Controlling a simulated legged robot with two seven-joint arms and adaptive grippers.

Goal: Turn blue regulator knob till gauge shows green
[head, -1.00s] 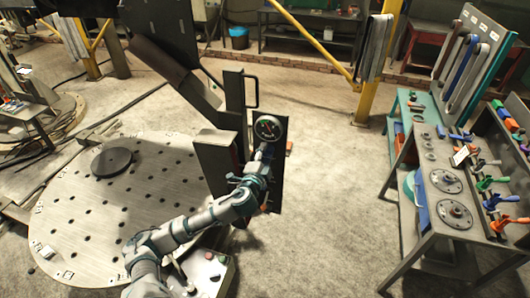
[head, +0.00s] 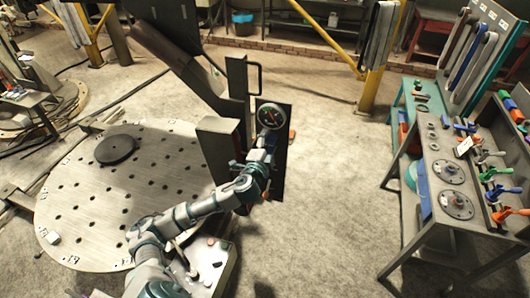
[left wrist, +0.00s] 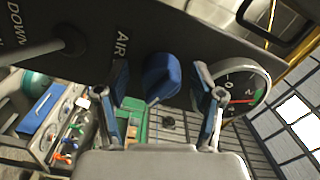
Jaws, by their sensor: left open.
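The blue knob (left wrist: 161,78) sticks out of a dark panel beside the letters AIR in the left wrist view. My left gripper (left wrist: 160,88) is open, with one finger on each side of the knob. A gap shows between the fingers and the knob. The round gauge (left wrist: 240,88) is just right of the knob, partly covered by the right finger. It has a dark face, a red needle and a green patch near its right edge. In the head view the gauge (head: 270,116) sits above my left gripper (head: 267,146), which hides the knob there. My right gripper is out of view.
A lever (left wrist: 40,48) sticks out left of the knob near the word DOWN. In the head view a perforated round plate (head: 75,205) lies at left, and a workbench (head: 432,160) with tools stands at right. The floor between panel and bench is clear.

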